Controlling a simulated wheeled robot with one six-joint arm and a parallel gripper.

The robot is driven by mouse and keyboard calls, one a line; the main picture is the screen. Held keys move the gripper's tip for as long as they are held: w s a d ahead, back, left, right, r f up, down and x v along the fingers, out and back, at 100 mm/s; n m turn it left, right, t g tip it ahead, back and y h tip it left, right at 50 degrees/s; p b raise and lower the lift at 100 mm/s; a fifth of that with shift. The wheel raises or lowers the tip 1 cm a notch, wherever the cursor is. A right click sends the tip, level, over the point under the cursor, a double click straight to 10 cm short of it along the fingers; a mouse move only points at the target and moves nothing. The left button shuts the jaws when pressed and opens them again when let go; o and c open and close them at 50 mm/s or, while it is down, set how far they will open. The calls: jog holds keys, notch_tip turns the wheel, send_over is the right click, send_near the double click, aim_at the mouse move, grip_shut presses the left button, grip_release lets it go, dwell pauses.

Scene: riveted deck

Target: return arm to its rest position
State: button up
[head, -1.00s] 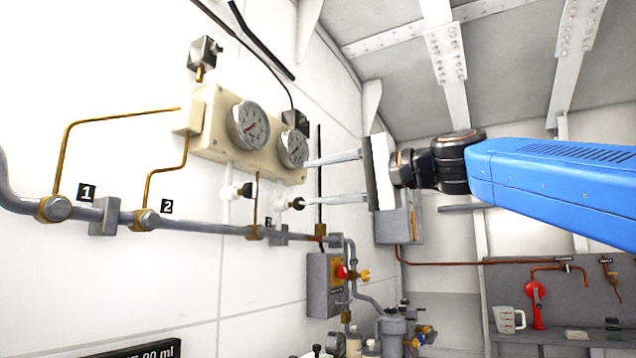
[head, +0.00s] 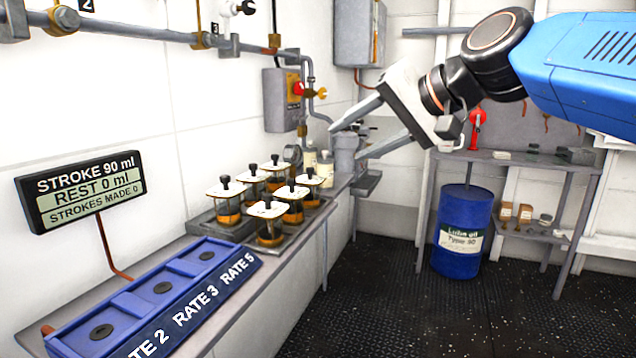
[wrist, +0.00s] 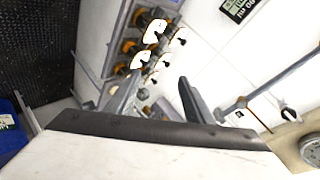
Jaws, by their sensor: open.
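My gripper (head: 352,140) is in the upper right of the head view, at the end of my blue arm. Its two fingers are spread apart with nothing between them. The fingers point left and down, in front of the wall pipework and above the far end of the narrow bench. In the wrist view my gripper (wrist: 155,95) also shows open and empty, with the bench jars beyond one finger. It appears to touch nothing.
Several amber jars with white lids (head: 270,212) stand on the bench beside a blue rate tray (head: 165,290). A display (head: 80,188) hangs on the wall. A blue drum (head: 463,228) stands under the back workbench (head: 520,163). The dark floor (head: 400,305) is clear in front.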

jog(key=s+d+f+g+h, duration=0.1)
jog(key=s+d+f+h, duration=0.2)
jog(key=f, duration=0.9)
jog(key=s+d+f+n+g+h, duration=0.1)
jog(key=s+d+f+h, duration=0.2)
jog(key=s+d+f, duration=0.6)
jog(key=s+d+f+n+g+h, duration=0.1)
jog(key=s+d+f, duration=0.6)
jog(key=f, duration=0.9)
jog(key=d+h, duration=0.1)
jog(key=d, duration=0.2)
jog(key=shift+f+h, duration=0.25)
jog(key=shift+h, duration=0.15)
jog(key=shift+s, duration=0.1)
